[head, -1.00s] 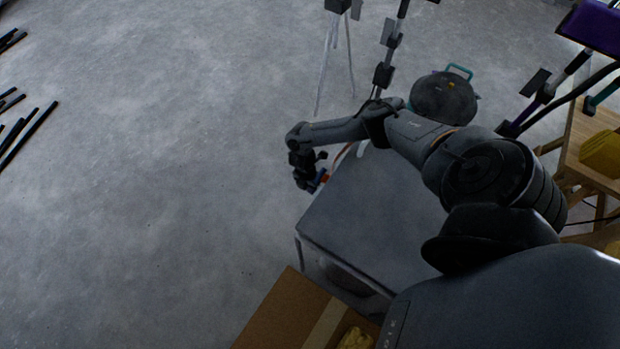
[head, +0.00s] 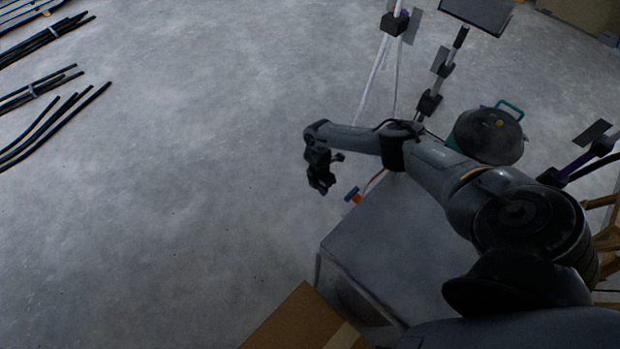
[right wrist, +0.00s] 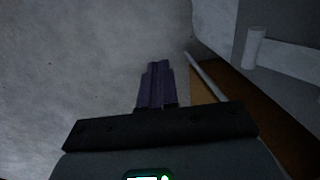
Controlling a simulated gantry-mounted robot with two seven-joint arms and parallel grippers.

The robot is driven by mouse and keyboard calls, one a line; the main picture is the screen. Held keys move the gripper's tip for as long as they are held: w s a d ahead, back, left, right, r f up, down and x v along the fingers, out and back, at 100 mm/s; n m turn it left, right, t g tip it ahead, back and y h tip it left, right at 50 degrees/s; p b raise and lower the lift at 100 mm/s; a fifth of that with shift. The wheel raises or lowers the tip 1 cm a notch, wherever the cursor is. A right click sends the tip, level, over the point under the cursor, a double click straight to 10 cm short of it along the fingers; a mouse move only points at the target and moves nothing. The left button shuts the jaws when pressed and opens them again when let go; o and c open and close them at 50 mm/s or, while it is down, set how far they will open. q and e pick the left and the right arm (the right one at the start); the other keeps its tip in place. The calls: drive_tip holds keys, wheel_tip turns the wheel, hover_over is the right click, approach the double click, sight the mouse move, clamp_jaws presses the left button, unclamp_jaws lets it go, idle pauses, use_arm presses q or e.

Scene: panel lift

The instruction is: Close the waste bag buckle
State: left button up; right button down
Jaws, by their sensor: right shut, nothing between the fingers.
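A small blue and orange piece (head: 353,194), which looks like the buckle, sits at the far left edge of a grey flat-topped box (head: 385,240) in the head view. It is too small to tell whether its halves are joined. My right gripper (head: 322,188) is to the left of this piece, apart from it, over the floor side of the box. In the right wrist view its purple fingers (right wrist: 157,85) are together and empty. The buckle is not clear in that view. My left gripper is out of view.
A cardboard box (head: 295,318) stands at the front by the grey box. A round dark container with a teal handle (head: 488,135) and tripod-like stands (head: 385,60) are behind. Black bars (head: 50,125) lie far left. The floor (head: 180,200) between is clear.

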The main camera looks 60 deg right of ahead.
drive_tip(key=w+b, duration=0.2)
drive_tip(key=w, duration=0.1)
drive_tip(key=w+d+r+b, duration=0.1)
drive_tip(key=w, duration=0.1)
drive_tip(key=shift+w, duration=0.2)
idle(0.6)
